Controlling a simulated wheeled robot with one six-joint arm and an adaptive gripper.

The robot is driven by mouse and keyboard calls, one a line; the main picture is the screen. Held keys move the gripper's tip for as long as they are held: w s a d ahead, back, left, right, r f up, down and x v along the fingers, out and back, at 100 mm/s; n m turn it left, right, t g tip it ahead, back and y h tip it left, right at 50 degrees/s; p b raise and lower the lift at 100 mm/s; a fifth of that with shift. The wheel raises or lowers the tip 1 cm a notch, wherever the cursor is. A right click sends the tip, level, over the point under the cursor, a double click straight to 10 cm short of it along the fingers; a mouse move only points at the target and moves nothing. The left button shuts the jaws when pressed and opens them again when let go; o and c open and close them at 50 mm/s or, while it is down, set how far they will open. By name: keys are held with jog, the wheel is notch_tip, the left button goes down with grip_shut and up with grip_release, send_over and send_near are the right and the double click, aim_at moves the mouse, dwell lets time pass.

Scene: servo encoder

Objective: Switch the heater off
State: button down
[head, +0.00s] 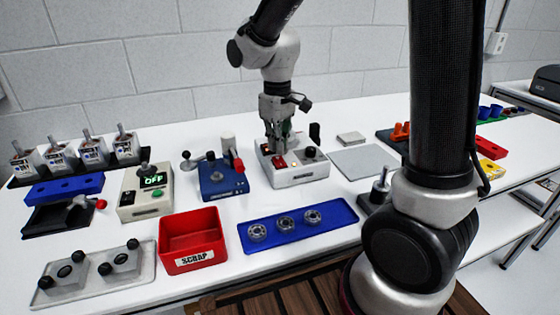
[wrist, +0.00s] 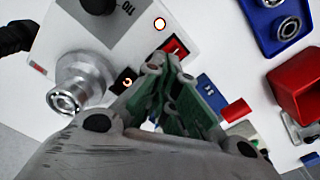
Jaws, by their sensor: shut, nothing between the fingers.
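The heater is most likely the light grey box (head: 298,177) at the middle of the table, with a red rocker switch (head: 280,162) on its top; I see no clear heater label. In the wrist view the red switch (wrist: 175,48) lies just past my fingertips, beside a round lamp (wrist: 160,23) that glows white with an orange rim. A small dark square with a glowing orange mark (wrist: 127,80) sits near a metal knob (wrist: 82,82). My gripper (head: 278,150) is shut and empty, pointing down over the switch; it also shows in the wrist view (wrist: 172,62). I cannot tell if it touches the switch.
A blue device (head: 222,183) and a beige box with a green OFF display (head: 146,203) stand left of the grey box. A red scrap bin (head: 190,232) and a blue tray with bearings (head: 300,238) lie in front. A flat grey plate (head: 363,162) is at right.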

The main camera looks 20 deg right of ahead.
aim_at(285, 163)
jog(key=shift+f, duration=1.1)
dwell(0.4)
jog(key=shift+r, duration=3.5)
jog(key=s, duration=0.1)
jog(key=s+d+f, duration=0.1)
jog(key=shift+s+m+g, duration=0.3)
jog(key=shift+m, duration=0.1)
jog(key=s+d+r+m+t, duration=0.2)
jog(key=s+d+r, duration=0.2)
jog(key=s+d, duration=0.3)
jog(key=s+d+r+m+t, duration=0.3)
jog(key=s+d+r, duration=0.1)
jog(key=s+d, duration=0.3)
jog(key=shift+s+r, duration=0.3)
jog(key=shift+s, duration=0.9)
